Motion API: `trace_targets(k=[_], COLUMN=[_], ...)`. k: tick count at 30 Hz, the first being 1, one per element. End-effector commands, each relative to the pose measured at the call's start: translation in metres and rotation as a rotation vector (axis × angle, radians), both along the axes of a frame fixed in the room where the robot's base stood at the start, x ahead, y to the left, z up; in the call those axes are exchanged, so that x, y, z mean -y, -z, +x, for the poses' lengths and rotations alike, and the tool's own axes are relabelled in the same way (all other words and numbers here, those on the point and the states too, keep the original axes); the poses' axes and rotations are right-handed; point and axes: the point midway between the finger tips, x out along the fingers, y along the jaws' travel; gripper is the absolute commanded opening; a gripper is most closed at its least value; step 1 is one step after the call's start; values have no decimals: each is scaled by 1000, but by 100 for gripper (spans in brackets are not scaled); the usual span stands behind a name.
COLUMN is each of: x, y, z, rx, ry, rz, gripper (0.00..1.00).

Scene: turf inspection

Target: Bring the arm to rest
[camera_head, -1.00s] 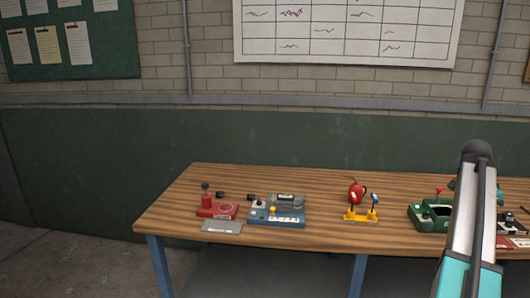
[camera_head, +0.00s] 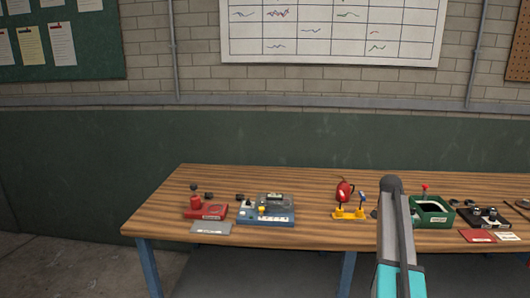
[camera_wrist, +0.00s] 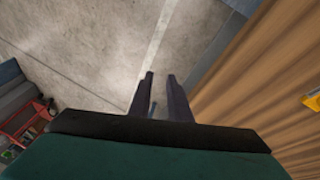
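My arm rises at the right of the head view, a grey and teal link in front of the table. My gripper is hidden in that view. In the wrist view my gripper (camera_wrist: 158,84) shows two dark fingers with a narrow gap between them. Nothing shows held between the fingertips. Beyond them is grey concrete floor (camera_wrist: 100,45), with the wooden table edge to the right.
A wooden table (camera_head: 310,238) carries a red device (camera_head: 210,211), a blue-grey device (camera_head: 266,214), a yellow stand (camera_head: 349,213), a green box (camera_head: 432,212) and a black device (camera_head: 486,216). A red cart-like object (camera_wrist: 22,122) stands at left in the wrist view.

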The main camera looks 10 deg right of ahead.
Motion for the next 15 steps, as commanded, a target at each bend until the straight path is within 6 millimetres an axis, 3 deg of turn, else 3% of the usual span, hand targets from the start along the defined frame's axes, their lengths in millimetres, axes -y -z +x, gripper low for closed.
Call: trace_targets(k=[3, 15], x=[-38, -156], y=[44, 171], z=[7, 5], rx=[-41, -165], ry=[-47, -211], rz=[35, 140], gripper=[17, 17])
